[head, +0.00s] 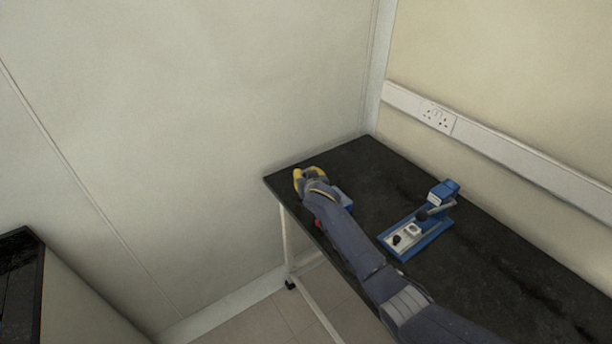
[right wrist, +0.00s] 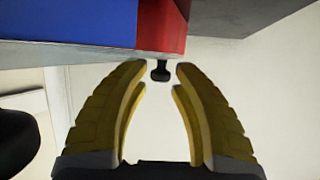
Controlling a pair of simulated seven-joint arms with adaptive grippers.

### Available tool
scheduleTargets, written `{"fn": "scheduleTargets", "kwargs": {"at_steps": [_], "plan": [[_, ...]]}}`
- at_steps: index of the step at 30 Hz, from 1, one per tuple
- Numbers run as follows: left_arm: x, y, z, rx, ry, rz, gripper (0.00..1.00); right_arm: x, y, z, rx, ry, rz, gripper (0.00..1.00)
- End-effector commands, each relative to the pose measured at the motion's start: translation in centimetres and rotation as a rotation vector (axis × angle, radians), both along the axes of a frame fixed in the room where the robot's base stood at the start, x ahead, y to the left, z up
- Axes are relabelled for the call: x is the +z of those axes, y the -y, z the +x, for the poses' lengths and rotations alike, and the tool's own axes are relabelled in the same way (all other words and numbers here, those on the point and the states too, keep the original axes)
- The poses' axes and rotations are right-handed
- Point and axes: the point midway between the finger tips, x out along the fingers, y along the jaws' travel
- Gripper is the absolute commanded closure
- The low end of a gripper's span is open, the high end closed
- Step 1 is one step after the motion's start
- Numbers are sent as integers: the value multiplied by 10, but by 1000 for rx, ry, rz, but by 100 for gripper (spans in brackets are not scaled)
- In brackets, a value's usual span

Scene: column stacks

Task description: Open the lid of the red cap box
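The red cap box is mostly hidden under my right arm in the head view. A blue part (head: 345,198) shows on one side of the arm and a bit of red (head: 318,223) on the other. In the right wrist view, the box's blue side (right wrist: 90,22) and red part (right wrist: 164,25) fill the upper area. A small black knob (right wrist: 160,71) sticks out below the red part. My right gripper (head: 308,174) is open, with its yellow fingertips (right wrist: 160,72) on either side of the knob and gaps to both. My left gripper is not in view.
The black table (head: 375,170) stands against the wall. A blue device (head: 420,238) with a lever and small pieces on its base sits to the right of my arm. The table's far end is clear. A wall socket strip (head: 438,116) runs behind.

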Motion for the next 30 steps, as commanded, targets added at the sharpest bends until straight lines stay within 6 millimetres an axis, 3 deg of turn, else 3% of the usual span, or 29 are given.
{"fn": "scheduleTargets", "kwargs": {"at_steps": [1,6,30], "plan": [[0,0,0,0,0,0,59,0,0,0,0,0,0,81],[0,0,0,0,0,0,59,0,0,0,0,0,0,100],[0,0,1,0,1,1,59,4,0,1,1,-8,21,100]]}}
